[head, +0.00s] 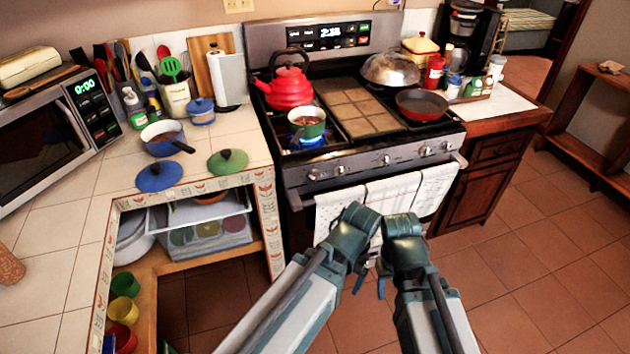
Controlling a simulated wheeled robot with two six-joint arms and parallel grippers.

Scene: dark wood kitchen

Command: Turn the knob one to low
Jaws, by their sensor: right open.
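The stove (330,150) stands ahead with a row of several knobs along its front panel. The leftmost knob (315,175) and the knob beside it (338,170) are in plain view, but their exact settings are too small to read. A blue flame burns at the front left burner (307,143) under a small green pot (307,124). My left gripper (360,281) and my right gripper (382,284) hang close together in front of the towels, below and apart from the knobs. The right is open; the left's jaws are mostly hidden by its wrist.
A red kettle (290,88), a red pan (421,104) and a metal lid (389,69) sit on the stove. White towels (425,190) hang on the oven handle. A tiled counter (115,175) lies left. The floor right of my arms is clear.

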